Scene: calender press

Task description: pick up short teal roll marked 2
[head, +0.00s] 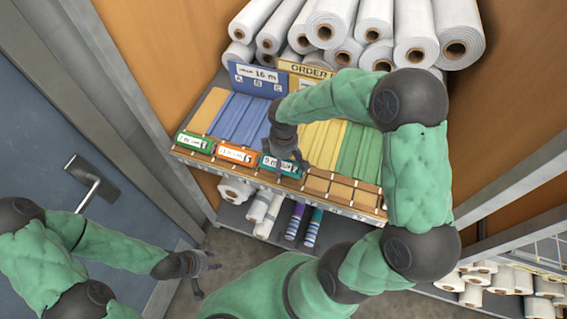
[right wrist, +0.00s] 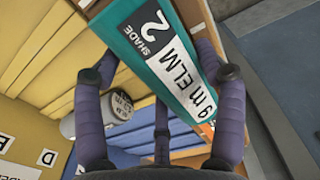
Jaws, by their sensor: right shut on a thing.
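The short teal roll marked 2 (right wrist: 133,42) fills the upper middle of the right wrist view. Its white label reads "9 m ELM" and its black patch "SHADE 2". In the head view its teal face (head: 290,170) shows at the shelf's front edge, partly covered. My right gripper (head: 285,158) is shut on it, with fingers on both sides in the wrist view (right wrist: 165,70). Whether it is clear of the shelf I cannot tell. My left gripper (head: 208,272) is empty, fingers apart, low by the blue door.
A green-labelled piece (head: 194,142) and an orange-labelled one (head: 237,155) sit left along the shelf front. Blue, yellow and green slats lie behind. White rolls (head: 330,22) are stacked above; more rolls (head: 237,190) lie below. A door handle (head: 88,178) juts out left.

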